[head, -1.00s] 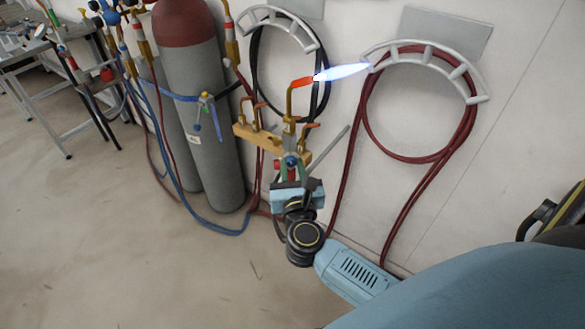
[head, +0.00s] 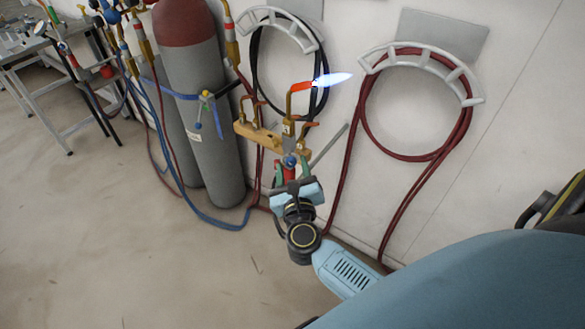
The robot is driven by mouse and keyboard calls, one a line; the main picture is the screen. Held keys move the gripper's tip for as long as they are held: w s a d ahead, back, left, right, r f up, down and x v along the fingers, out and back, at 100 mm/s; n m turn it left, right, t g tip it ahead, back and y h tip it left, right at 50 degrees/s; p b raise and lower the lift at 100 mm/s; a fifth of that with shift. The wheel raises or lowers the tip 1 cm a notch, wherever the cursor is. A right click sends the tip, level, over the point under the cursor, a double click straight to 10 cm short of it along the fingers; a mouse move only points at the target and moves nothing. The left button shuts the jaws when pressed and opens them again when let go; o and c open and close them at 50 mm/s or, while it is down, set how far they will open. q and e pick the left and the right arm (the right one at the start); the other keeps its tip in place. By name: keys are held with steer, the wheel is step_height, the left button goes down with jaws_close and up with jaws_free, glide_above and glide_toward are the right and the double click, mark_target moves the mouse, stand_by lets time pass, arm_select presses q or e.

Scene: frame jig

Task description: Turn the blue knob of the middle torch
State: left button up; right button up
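The middle torch (head: 290,103) stands in a wooden bar holder (head: 258,139) between two smaller unlit torches, one to its left (head: 250,108) and one to its right (head: 307,131). Its orange-red tip points right and burns with a blue-white flame (head: 333,79). The blue knob (head: 290,161) shows just below the bar. My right gripper (head: 290,172) reaches up from below, its tips at or very near the knob. The fingers are small and partly hidden, so their grip is unclear. My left gripper is out of view.
Two gas cylinders, the nearer one grey with a dark red top (head: 205,100), stand to the left. A red hose (head: 463,130) and a black hose hang on wall racks. Blue and red hoses trail on the floor. A metal table (head: 62,62) stands far left.

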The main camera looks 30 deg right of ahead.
steer(key=b+v, duration=0.1)
steer(key=v, duration=1.2)
steer(key=shift+s, duration=0.2)
steer(key=shift+a, duration=0.15)
stand_by(1.1)
steer(key=s+a+f+n+g+y, duration=0.2)
steer(key=f+n+y, duration=0.1)
steer(key=f+n, duration=0.65)
steer(key=s+a+f+n+g+y, duration=0.2)
steer(key=s+f+n+y, duration=0.15)
steer(key=f+n, duration=0.55)
steer(key=s+a+f+n+g+y, duration=0.1)
steer(key=s+f+n+y, duration=0.15)
steer(key=f+n, duration=0.7)
steer(key=s+d+f+n+g, duration=0.2)
steer(key=s+f+n+g, duration=0.1)
steer(key=s+f, duration=0.2)
steer(key=s+d+f+n+g, duration=0.3)
steer(key=s+f, duration=0.3)
steer(key=s, duration=0.4)
steer(key=s+d+f+n+g+h, duration=0.1)
steer(key=s+d+f+n+g, duration=0.1)
steer(key=s+f+n+g, duration=0.2)
steer(key=s+f+n, duration=0.1)
steer(key=s+f, duration=0.1)
steer(key=s, duration=0.1)
steer(key=shift+s+d, duration=0.3)
steer(key=shift+d, duration=0.05)
